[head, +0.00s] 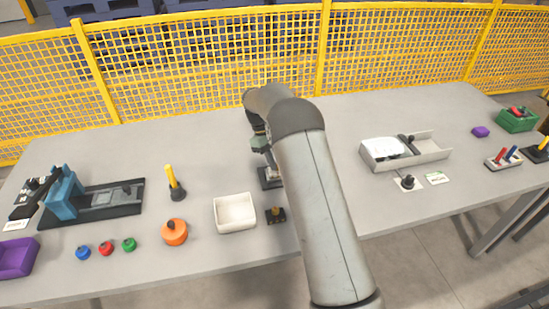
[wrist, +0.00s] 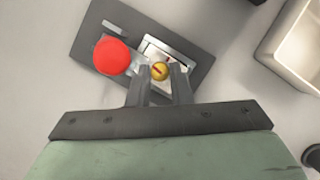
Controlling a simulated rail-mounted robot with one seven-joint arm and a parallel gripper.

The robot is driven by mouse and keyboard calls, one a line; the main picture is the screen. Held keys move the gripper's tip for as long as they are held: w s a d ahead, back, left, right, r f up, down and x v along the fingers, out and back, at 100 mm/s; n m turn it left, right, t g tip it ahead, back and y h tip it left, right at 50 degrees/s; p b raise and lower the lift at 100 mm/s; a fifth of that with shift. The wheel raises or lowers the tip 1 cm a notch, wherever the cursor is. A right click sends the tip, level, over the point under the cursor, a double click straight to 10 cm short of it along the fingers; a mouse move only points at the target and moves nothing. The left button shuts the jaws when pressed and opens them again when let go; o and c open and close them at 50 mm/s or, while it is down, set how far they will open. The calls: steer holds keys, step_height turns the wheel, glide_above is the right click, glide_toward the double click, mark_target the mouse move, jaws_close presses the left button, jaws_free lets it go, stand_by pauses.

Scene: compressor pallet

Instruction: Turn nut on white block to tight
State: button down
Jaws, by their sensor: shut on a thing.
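In the wrist view, a small brass nut (wrist: 160,70) with a dark reddish line across its top sits on a pale block (wrist: 151,49) on a dark grey plate (wrist: 190,28). My gripper (wrist: 161,74) has one finger on each side of the nut and is shut on it. A round red knob (wrist: 112,56) stands on the same plate, left of the nut. In the head view, the dark plate (head: 268,178) shows only in part beside my arm, which hides the nut and most of the block.
A white open tray (head: 235,212) stands near the plate and shows at the right of the wrist view (wrist: 290,50). A yellow mesh fence (head: 200,55) runs behind the table.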

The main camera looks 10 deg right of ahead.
steer(key=shift+d+m+y+p, duration=0.15)
steer(key=shift+m+y, duration=0.25)
steer(key=shift+m, duration=0.7)
steer(key=shift+d+m+y+p, duration=0.15)
steer(key=shift+m+y, duration=0.25)
steer(key=shift+m, duration=0.7)
steer(key=shift+w+a+m+g, duration=0.1)
steer(key=shift+m+g, duration=0.2)
steer(key=shift+m, duration=0.1)
steer(key=c, duration=1.3)
jaws_free()
steer(key=d+v, duration=0.1)
steer(key=v, duration=1.1)
steer(key=shift+a+p, duration=0.35)
